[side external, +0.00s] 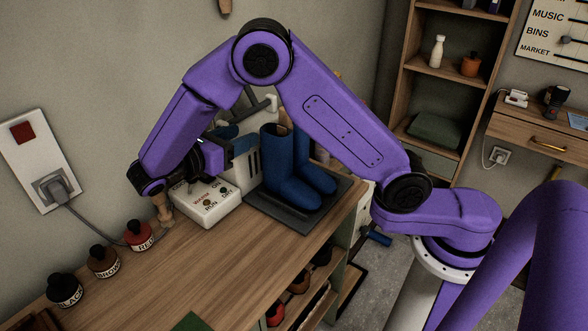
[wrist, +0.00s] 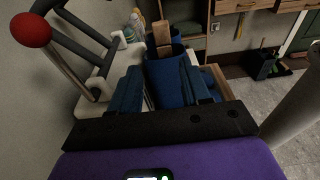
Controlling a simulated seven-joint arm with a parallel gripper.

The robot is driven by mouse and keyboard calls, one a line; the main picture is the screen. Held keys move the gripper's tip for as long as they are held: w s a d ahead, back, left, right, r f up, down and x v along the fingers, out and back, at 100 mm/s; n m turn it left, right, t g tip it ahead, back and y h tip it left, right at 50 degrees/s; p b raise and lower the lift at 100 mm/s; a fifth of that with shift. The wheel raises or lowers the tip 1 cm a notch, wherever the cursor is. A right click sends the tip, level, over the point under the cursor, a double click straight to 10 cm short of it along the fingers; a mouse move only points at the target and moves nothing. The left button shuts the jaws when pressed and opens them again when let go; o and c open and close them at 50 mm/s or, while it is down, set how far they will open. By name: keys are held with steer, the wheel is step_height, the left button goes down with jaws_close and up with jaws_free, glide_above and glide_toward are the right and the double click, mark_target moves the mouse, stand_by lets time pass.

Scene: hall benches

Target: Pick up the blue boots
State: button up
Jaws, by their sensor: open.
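The blue boots (side external: 291,183) stand upright as a pair on a dark tray (side external: 276,220) at the back of the bench. My gripper (side external: 241,139) is open, low and level, just left of the boot shafts in the side view. In the wrist view its two blue fingers (wrist: 160,84) point forward, and a blue boot (wrist: 168,73) shows ahead between them. The fingers partly hide the boots there, and I cannot tell whether they touch. Nothing is seen held.
A cream control box (side external: 208,207) with knobs sits below my gripper, and a red-knobbed lever (wrist: 30,30) rises at left in the wrist view. Black, brown and red bottles (side external: 103,262) stand along the bench's left.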

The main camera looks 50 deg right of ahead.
mark_target(283, 119)
steer(key=d, duration=0.4)
steer(key=d+f, duration=0.1)
steer(key=d, duration=0.3)
steer(key=d+f, duration=0.1)
steer(key=d, duration=0.4)
steer(key=shift+s, duration=0.2)
jaws_close()
